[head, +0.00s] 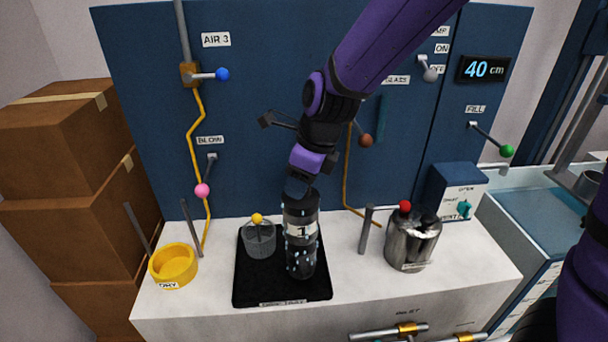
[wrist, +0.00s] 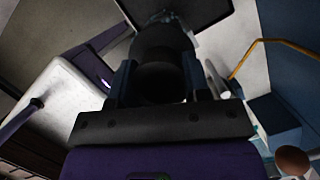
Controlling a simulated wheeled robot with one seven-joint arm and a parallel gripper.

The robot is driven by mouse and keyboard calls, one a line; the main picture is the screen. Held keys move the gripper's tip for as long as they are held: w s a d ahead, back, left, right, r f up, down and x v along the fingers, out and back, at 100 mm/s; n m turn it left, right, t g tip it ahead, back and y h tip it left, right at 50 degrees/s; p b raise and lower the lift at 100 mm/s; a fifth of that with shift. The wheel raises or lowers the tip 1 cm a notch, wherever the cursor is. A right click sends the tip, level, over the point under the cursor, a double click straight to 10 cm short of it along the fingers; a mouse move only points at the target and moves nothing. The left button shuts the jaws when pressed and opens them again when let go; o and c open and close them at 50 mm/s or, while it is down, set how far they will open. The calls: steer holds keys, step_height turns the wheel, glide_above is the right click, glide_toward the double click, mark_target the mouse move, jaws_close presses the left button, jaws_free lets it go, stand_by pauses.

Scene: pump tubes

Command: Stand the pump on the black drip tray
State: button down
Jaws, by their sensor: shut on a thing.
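The pump (head: 302,245) is a dark upright cylinder with a white label "1" and pale drops on its sides. My gripper (head: 300,190) is shut on its top end from above. The black drip tray (head: 262,283) lies on the white bench, and the pump is over its right part. I cannot tell whether the pump's base touches the tray. In the wrist view, the dark pump (wrist: 162,80) sits between the two fingers of my gripper (wrist: 158,85). The pump's lower end is hard to make out there.
A grey perforated cup (head: 259,242) with a yellow ball stands on the tray, left of the pump. A yellow ring dish (head: 173,266) is further left. A metal canister (head: 412,243) and a grey post (head: 364,232) stand to the right. A blue panel (head: 250,120) rises behind.

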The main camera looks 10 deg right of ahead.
steer(key=shift+w+f, duration=0.1)
steer(key=shift+f, duration=1)
steer(key=c, duration=0.6)
jaws_free()
steer(key=shift+f, duration=0.2)
steer(key=shift+r, duration=0.1)
steer(key=v, duration=1.2)
steer(key=shift+r, duration=0.1)
